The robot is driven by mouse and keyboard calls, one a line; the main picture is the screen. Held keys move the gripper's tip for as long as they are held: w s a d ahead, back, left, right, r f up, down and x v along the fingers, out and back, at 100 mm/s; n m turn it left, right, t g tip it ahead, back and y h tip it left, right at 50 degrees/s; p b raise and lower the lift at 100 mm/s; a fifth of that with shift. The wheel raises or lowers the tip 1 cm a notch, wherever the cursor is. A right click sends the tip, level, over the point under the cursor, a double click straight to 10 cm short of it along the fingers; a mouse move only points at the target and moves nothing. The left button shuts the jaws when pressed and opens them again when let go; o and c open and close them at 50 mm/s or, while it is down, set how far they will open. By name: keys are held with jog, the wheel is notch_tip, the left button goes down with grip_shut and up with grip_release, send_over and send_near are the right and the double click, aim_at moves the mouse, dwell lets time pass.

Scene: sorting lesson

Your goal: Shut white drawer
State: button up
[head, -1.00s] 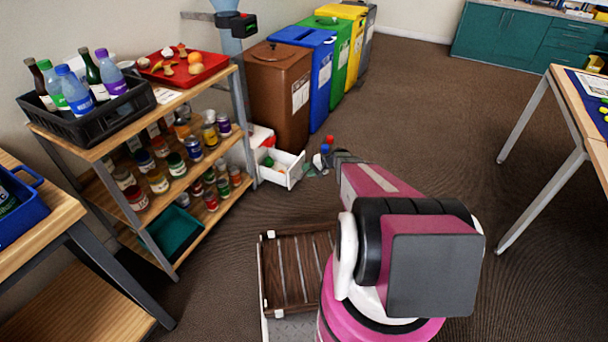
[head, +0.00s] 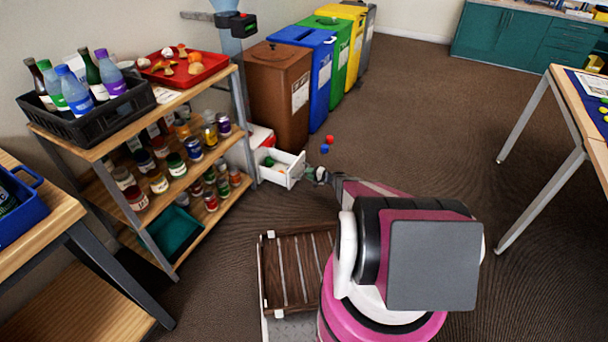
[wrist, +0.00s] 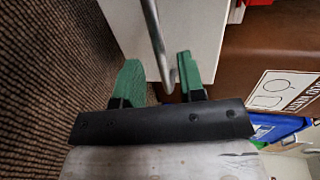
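The white drawer (head: 292,176) is pulled out near the floor, between the shelf's end and the brown bin. A few small green and orange things lie in it. My gripper (head: 316,175) is right at the drawer's front in the head view, partly hidden by my arm. In the wrist view, my gripper's green fingers (wrist: 160,80) are apart, with the metal handle bar (wrist: 154,35) of the white drawer front (wrist: 197,35) running between them. I cannot tell whether a finger touches the handle or the front.
The brown bin (head: 277,95) stands behind the drawer, with a blue bin (head: 318,75) beyond. A shelf (head: 215,209) with several jars stands to the left. A red ball (head: 330,138) and a blue ball (head: 325,148) lie beyond my gripper.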

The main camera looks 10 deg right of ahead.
jog(key=shift+x, duration=1.9)
jog(key=shift+c, duration=0.4)
grip_shut()
jog(key=shift+a, duration=0.1)
